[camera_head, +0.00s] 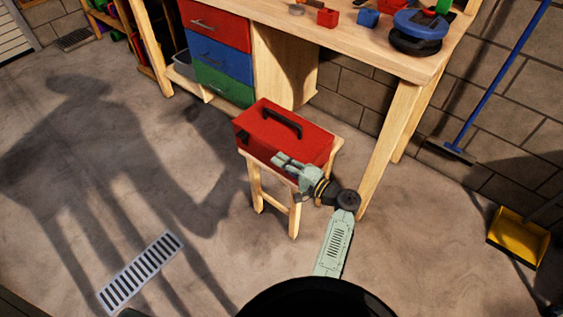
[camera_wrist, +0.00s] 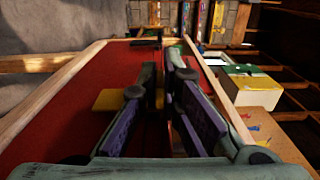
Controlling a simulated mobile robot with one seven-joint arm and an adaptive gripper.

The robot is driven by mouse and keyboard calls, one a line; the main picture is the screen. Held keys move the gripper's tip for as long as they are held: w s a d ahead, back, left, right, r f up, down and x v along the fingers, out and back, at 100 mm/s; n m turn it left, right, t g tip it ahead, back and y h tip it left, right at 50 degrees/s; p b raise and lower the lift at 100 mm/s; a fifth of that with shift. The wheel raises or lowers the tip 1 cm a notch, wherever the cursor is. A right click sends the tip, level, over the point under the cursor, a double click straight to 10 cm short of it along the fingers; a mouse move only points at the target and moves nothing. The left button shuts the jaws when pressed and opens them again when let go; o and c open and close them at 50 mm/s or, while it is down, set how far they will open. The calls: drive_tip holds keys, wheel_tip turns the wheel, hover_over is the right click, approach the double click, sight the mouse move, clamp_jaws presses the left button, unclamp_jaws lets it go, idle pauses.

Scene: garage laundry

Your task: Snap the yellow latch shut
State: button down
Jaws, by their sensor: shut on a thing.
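A closed-looking red toolbox (camera_head: 283,138) with a black top handle (camera_head: 282,122) sits on a small wooden stool (camera_head: 294,221). My gripper (camera_head: 281,162) is at the toolbox's near side, low and towards the right. In the wrist view my gripper (camera_wrist: 167,75) has its dark fingers close together against the red surface (camera_wrist: 75,110). A yellow piece, the latch (camera_wrist: 107,99), shows just left of the left finger and runs behind it. My gripper is shut on the latch, but the fingers hide the contact. I cannot tell the latch's angle.
A wooden workbench (camera_head: 340,38) with red, blue and green drawers (camera_head: 222,60) stands behind the stool. Its front leg (camera_head: 388,145) is close to my arm on the right. A yellow dustpan (camera_head: 517,238) lies at the far right.

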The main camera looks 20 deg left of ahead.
drive_tip(key=c, duration=1.8)
unclamp_jaws()
drive_tip(key=shift+o, duration=0.2)
drive_tip(key=v, duration=1.2)
